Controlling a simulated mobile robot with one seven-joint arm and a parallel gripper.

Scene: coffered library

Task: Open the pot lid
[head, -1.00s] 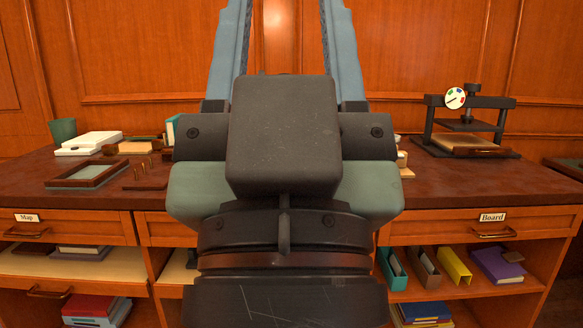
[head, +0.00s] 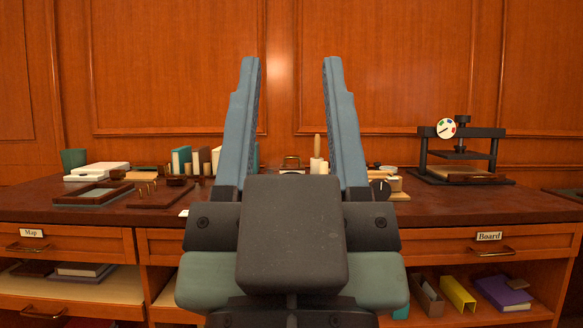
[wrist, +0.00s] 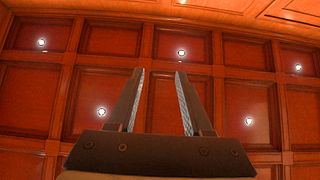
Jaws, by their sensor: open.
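My gripper (head: 291,62) stands upright in front of the desk, its two blue-grey fingers wide apart and pointing up. Nothing is between the fingers. The wrist view also shows the gripper (wrist: 160,73) open against the coffered ceiling. No pot or lid can be made out for certain. Between the fingers, behind them, a small dark item with a handle-like top (head: 291,160) shows on the desk. A pale upright piece with a wooden handle (head: 317,155) stands beside it. Just right of the right finger is a small unit with a black knob (head: 380,189). My gripper hides part of the desk middle.
The brown desk top (head: 450,206) holds books (head: 181,160), a tray (head: 94,194) and a pegged wooden block (head: 152,196) at left. A black press with a dial (head: 462,155) stands at right. A wood-panelled wall rises behind. Open shelves are below.

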